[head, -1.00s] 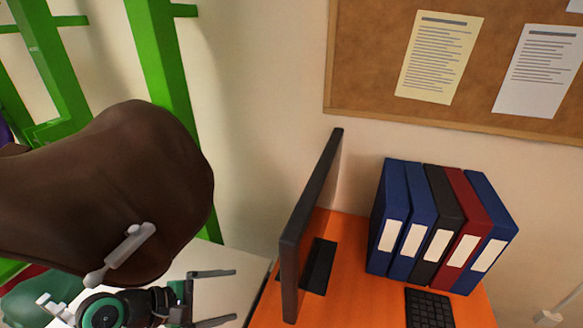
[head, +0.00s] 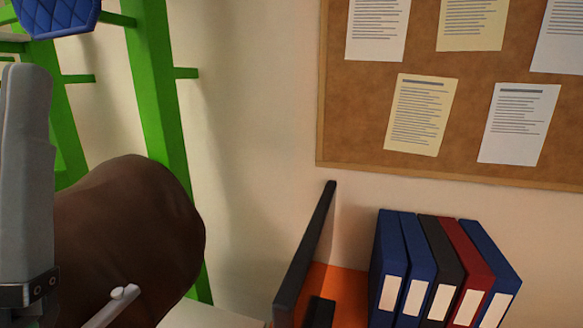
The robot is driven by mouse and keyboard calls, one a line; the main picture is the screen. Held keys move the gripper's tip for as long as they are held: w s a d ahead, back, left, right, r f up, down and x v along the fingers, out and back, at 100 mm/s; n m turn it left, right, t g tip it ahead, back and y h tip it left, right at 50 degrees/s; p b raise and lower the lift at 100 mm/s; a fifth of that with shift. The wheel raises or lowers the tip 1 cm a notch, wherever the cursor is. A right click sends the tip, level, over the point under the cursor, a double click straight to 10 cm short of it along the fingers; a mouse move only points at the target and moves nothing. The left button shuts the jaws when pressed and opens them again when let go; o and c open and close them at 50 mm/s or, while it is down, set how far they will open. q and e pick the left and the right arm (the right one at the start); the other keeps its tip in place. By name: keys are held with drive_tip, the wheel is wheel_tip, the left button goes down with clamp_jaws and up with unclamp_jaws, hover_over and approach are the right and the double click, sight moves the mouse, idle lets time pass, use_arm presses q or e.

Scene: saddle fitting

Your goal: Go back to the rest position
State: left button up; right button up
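The brown saddle (head: 130,240) fills the lower left of the head view, with a small light-grey fitting (head: 117,304) on its near side. A long grey part of my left arm (head: 25,180), which looks like one gripper finger, stands upright at the left edge, very close to the camera. It covers part of the saddle. The rest of that gripper is outside the picture, so its opening cannot be told. My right gripper does not show.
A green rack (head: 158,110) stands behind the saddle, with a blue quilted pad (head: 57,17) at the top left. To the right are a dark monitor (head: 305,255), an orange desk (head: 345,285), several binders (head: 440,270) and a corkboard (head: 350,120) with papers.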

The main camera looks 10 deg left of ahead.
use_arm(q)
drive_tip(key=w+d+f+g+h, duration=0.3)
drive_tip(key=w+f+g+h, duration=0.15)
drive_tip(key=w+h, duration=0.3)
wheel_tip(320, 180, up, 31)
drive_tip(key=s+p, duration=0.1)
drive_tip(key=p, duration=3)
drive_tip(key=shift+a+r+t, duration=0.2)
drive_tip(key=shift+t, duration=0.25)
drive_tip(key=shift+s+h, duration=0.1)
drive_tip(key=shift+h, duration=0.15)
wheel_tip(320, 180, down, 26)
drive_tip(key=b, duration=2.6)
drive_tip(key=shift+f, duration=0.25)
